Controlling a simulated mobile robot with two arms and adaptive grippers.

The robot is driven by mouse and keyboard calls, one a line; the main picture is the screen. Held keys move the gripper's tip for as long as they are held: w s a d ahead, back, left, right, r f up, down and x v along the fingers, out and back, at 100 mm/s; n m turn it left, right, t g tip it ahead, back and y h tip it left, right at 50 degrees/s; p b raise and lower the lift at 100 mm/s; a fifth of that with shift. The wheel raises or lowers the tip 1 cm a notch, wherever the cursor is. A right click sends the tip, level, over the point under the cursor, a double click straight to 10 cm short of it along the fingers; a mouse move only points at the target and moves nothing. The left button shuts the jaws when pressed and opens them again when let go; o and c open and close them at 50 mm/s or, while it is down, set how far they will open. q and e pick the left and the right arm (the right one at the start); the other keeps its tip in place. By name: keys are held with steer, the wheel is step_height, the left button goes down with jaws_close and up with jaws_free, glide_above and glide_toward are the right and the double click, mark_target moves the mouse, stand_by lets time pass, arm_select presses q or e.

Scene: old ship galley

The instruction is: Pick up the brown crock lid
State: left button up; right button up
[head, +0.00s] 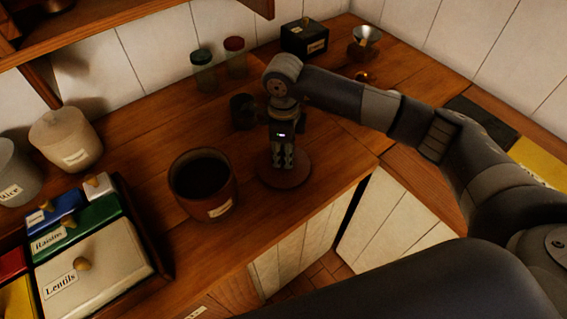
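The brown crock lid (299,180) lies flat on the wooden counter, right of the open brown crock (206,208). The crock has a pale label and a dark inside. My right gripper (284,166) points straight down over the middle of the lid, with its fingertips at or just above it. The fingers hide the lid's centre, so I cannot tell whether they are closed on a knob. My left gripper is not in view.
A dark mug (241,112) stands just behind my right gripper. Jars with green (203,72) and red (235,58) lids stand near the wall. Labelled boxes, including Lentils (105,268), fill the left. The counter's front edge (330,200) is close to the lid.

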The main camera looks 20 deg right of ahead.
jaws_close()
steer(key=shift+r, duration=0.1)
